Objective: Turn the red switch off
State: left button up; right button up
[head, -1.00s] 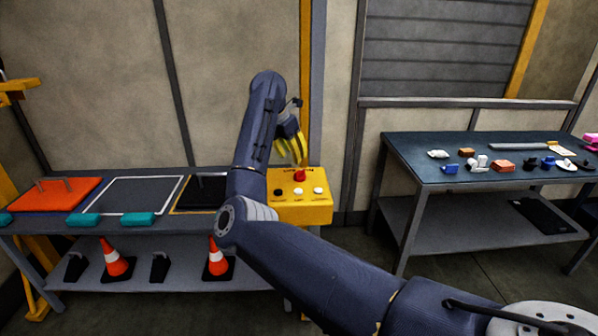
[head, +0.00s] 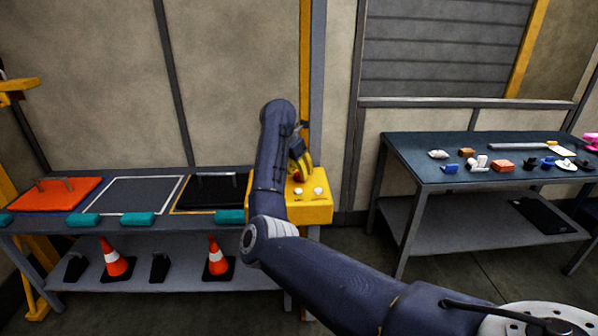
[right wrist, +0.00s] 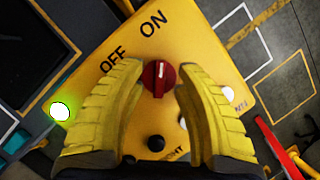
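The red switch (right wrist: 158,78) is a round knob with a white mark, on the yellow control box (head: 310,212). In the right wrist view its mark points up toward the printed ON, with OFF to the upper left of the knob. My right gripper (right wrist: 160,80) has its two yellow fingers apart, one on each side of the knob, with visible gaps. In the head view my right gripper (head: 301,168) is low over the box, and my arm hides the box's left part. My left gripper is not in view.
A lit green lamp (right wrist: 60,111), a black button (right wrist: 156,143) and white buttons sit near the knob. Left of the box, the bench holds an orange panel (head: 50,196) and a black panel (head: 212,190). A table (head: 410,160) with small parts stands right.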

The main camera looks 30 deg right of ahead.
grip_shut()
dwell(0.5)
jog(key=n, duration=0.2)
jog(key=n+t+y, duration=0.1)
jog(key=n, duration=0.1)
jog(key=shift+n+t, duration=0.3)
jog(key=shift+n, duration=0.1)
jog(key=n+t+y, duration=0.1)
jog(key=n, duration=0.3)
jog(key=shift+s+d+n, duration=0.1)
jog(key=shift+n, duration=0.2)
jog(key=n+y, duration=0.2)
jog(key=n, duration=0.2)
jog(key=shift+t, duration=0.4)
jog(key=shift+d+n+y, duration=0.1)
jog(key=shift+n+y, duration=0.7)
jog(key=shift+n, duration=1.5)
